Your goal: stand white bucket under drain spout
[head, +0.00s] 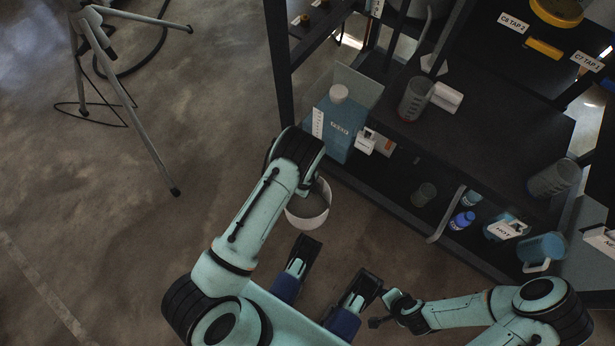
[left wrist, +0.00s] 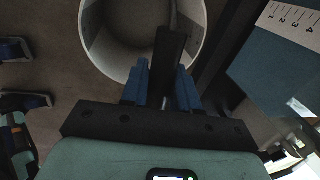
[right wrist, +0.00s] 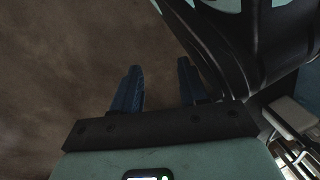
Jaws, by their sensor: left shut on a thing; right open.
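The white bucket (head: 308,212) is in the head view, just beyond my left forearm and in front of the black rack. In the left wrist view its open, empty-looking mouth (left wrist: 104,50) fills the top. My left gripper (left wrist: 163,80) is shut at the near rim of the bucket, around a dark upright bar; I cannot tell whether it grips rim or handle. My left arm hides this grip in the head view. My right gripper (right wrist: 158,85) is open and empty over bare floor. A curved grey pipe (head: 447,215) hangs at the rack's front; I cannot tell whether it is the drain spout.
A blue tank (head: 338,128) with a white cap stands on the rack beside the bucket. The rack's dark shelf (head: 490,135) carries a grey jug (head: 415,98); cups and a blue-lidded bottle (head: 461,221) sit lower. A tripod (head: 128,95) stands at left. Floor between is clear.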

